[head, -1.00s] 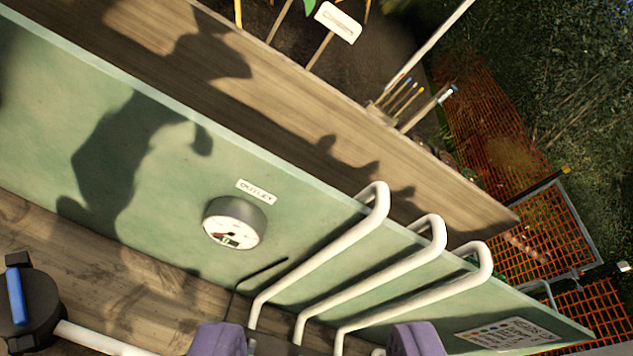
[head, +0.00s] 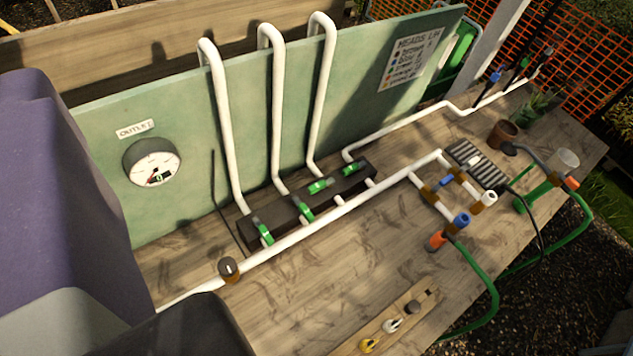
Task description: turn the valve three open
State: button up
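A black manifold block (head: 338,193) lies on the bench in the head view, with several green-handled valves in a row along it. The two left handles, the leftmost (head: 265,233) and the second (head: 303,209), point across the block toward me. The third handle (head: 318,187) and the far right handle (head: 350,169) lie along the block. No number is readable, so I cannot tell which is valve three. A large purple part of my gripper (head: 65,170) fills the left side, apart from the valves. Its fingertips are not clearly seen.
White pipes (head: 278,105) rise over the green board (head: 110,200), beside the outlet gauge (head: 152,162). A long white pipe (head: 300,230) runs in front of the manifold. Blue and orange fittings (head: 461,221) and green hoses are at right.

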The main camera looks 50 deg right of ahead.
aim_at(318, 186)
jog(key=k+l, duration=0.35)
jog(key=l, duration=1.4)
jog(key=i+l, duration=0.6)
jog(key=i, duration=0.2)
